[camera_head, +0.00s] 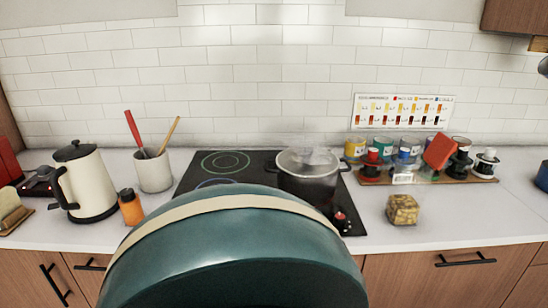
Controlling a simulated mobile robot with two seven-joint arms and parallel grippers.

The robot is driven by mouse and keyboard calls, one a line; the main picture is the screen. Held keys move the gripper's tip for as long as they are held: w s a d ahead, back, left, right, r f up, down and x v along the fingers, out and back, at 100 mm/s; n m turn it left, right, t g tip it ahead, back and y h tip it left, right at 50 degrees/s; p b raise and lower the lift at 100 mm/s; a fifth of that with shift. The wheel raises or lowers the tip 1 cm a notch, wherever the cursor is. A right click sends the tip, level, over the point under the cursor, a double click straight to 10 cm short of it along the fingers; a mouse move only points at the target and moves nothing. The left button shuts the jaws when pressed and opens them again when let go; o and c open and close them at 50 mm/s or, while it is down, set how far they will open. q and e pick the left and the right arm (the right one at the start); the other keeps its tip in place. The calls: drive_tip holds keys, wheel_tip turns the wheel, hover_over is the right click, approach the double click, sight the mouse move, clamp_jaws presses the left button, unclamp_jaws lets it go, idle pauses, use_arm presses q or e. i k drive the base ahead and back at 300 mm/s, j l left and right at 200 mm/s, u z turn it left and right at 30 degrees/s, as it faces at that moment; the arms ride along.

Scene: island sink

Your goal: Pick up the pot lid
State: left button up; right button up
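A dark pot (306,187) stands on the black cooktop, toward its right side. A clear glass pot lid (292,164) with a pale rim appears to rest on top of the pot. The middle of the lid, around its handle, is faint and hard to make out. Neither of my grippers is in view. A large rounded teal form close to the camera blocks the lower middle of the view and hides the front of the cooktop.
The black cooktop (262,164) is set in a white counter (460,215). To its left are a utensil crock (154,172), an orange bottle (131,209) and a cream kettle (88,184). To its right are a patterned block (402,209) and a rack (425,178) of small jars.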

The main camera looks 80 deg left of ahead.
sight(283, 161)
drive_tip(key=u, duration=2.25)
